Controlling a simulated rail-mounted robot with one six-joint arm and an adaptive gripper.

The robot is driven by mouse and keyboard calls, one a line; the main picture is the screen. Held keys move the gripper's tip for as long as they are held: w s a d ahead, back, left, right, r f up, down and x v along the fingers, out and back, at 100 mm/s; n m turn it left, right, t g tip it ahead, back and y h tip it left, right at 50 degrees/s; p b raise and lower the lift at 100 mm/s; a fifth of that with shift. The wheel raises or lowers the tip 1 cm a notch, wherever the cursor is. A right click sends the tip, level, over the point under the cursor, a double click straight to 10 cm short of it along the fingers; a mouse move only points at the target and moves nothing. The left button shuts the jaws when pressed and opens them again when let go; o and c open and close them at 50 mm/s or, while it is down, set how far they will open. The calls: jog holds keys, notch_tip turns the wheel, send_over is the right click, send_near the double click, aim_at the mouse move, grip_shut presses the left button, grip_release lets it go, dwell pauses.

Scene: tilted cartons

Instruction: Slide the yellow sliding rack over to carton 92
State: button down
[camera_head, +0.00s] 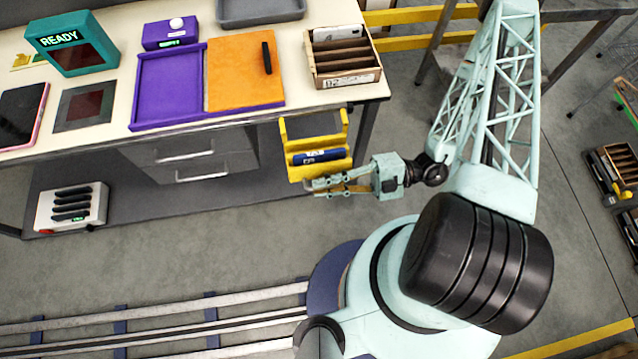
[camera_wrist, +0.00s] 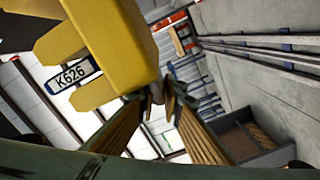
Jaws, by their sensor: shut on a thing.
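The yellow sliding rack (camera_head: 318,172) hangs at the table's front edge, below the carton, with a blue labelled item (camera_head: 319,156) in it. A large yellow body, seemingly part of the rack (camera_wrist: 112,40), fills the upper left of the wrist view, beside a plate reading K626 (camera_wrist: 73,74). My gripper (camera_head: 318,186) is at the rack's lower edge, shut on it; its fingertips (camera_wrist: 160,95) meet close to the yellow body in the wrist view. The grip contact is partly hidden. A divided carton (camera_head: 345,80) stands on the table's right end; its small label seems to read 92.
The table holds an orange panel (camera_head: 238,75), a purple tray (camera_head: 168,88), a grey tray (camera_head: 260,10) and a teal READY box (camera_head: 72,43). Other cartons (camera_head: 615,165) stand at the far right. Floor in front of the table is clear apart from my rail.

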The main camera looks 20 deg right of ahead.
jog(key=shift+d, duration=0.1)
jog(key=c, duration=2.8)
grip_release()
jog(key=shift+d, duration=0.1)
jog(key=shift+d, duration=0.1)
jog(key=shift+s+d, duration=0.25)
jog(key=shift+d, duration=1.7)
jog(key=shift+s+d, duration=0.2)
jog(key=shift+d, duration=1.75)
jog(key=shift+s+d, duration=0.25)
jog(key=shift+d, duration=1.7)
jog(key=shift+r, duration=0.15)
